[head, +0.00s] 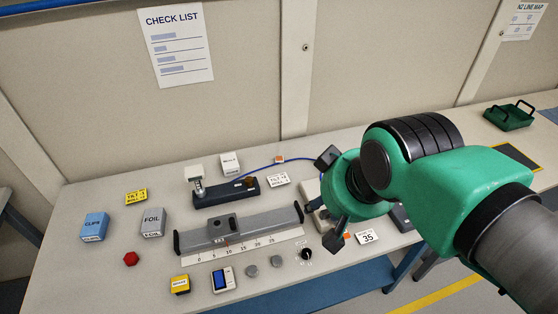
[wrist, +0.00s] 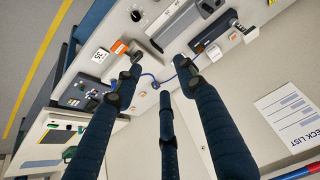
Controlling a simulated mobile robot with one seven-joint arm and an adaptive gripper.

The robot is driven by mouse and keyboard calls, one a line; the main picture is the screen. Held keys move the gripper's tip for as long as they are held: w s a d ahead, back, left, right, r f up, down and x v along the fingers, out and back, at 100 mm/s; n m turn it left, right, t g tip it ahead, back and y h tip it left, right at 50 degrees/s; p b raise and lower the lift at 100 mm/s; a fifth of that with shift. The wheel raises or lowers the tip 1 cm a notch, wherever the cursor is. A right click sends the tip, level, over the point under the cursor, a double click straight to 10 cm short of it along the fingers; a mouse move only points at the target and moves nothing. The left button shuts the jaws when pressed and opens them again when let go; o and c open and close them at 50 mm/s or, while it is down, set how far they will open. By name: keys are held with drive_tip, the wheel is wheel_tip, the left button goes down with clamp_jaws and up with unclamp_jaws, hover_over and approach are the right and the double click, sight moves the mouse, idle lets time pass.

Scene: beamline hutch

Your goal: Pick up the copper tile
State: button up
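I cannot tell the copper tile for certain. One small orange piece (head: 347,236) lies beside the card marked 35, partly hidden by my gripper; it also shows in the wrist view (wrist: 119,45). Another small orange piece (head: 279,159) lies behind the dark bar, near the blue cable. My gripper (head: 332,199) is above the right part of the bench, and its arm hides the bench beneath. In the wrist view its dark fingers (wrist: 160,70) are spread, with nothing seen held between them.
A grey rail with a scale (head: 240,228) and a dark bar (head: 224,192) lie mid-bench. Blue (head: 95,227) and grey (head: 153,222) boxes stand left. A green tray (head: 509,116) sits far right. The wall is behind.

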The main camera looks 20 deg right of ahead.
drive_tip(key=o, duration=0.3)
drive_tip(key=shift+o, duration=0.2)
drive_tip(key=shift+w+r, duration=0.1)
